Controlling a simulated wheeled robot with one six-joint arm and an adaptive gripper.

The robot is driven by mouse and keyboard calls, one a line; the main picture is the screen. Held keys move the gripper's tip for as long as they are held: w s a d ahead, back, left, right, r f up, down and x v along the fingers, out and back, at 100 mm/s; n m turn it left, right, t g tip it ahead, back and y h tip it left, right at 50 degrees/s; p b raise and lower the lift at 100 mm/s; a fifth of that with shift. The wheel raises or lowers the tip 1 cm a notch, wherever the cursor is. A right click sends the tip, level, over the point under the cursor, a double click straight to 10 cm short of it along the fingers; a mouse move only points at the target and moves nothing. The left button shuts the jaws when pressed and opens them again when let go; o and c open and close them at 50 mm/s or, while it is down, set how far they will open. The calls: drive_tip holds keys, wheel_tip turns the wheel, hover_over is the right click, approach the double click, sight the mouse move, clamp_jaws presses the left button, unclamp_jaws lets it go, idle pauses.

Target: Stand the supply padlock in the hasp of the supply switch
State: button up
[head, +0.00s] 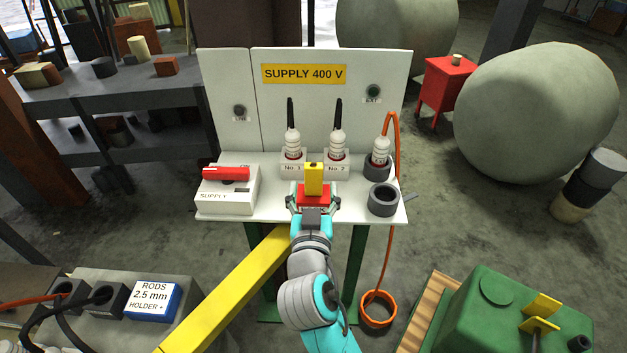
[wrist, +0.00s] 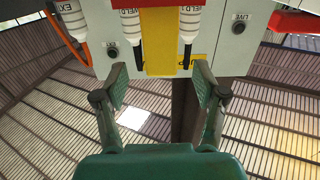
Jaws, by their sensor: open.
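The supply switch (head: 227,195) is a white box marked SUPPLY on the left of the white bench, with a red handle (head: 226,173) lying across its top. Its hasp is too small to make out. A red block with an upright yellow piece (head: 314,178), which looks like the padlock, is at the bench's front middle. My gripper (head: 315,203) is at the block, with a finger on either side. In the wrist view my gripper (wrist: 160,72) is open, and the yellow piece (wrist: 157,40) shows beyond and between its fingertips. I cannot tell whether the fingers touch it.
Sockets No. 1 and No. 2 with white plugs (head: 292,145) stand behind my gripper. A third plug (head: 380,150) with an orange cable and an empty grey ring (head: 383,200) are to the right. The back panel (head: 330,110) rises behind. A yellow beam (head: 225,290) runs in front.

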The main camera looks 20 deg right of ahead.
sight(313, 178)
drive_tip(key=shift+x, duration=2.7)
drive_tip(key=shift+f, duration=0.1)
clamp_jaws()
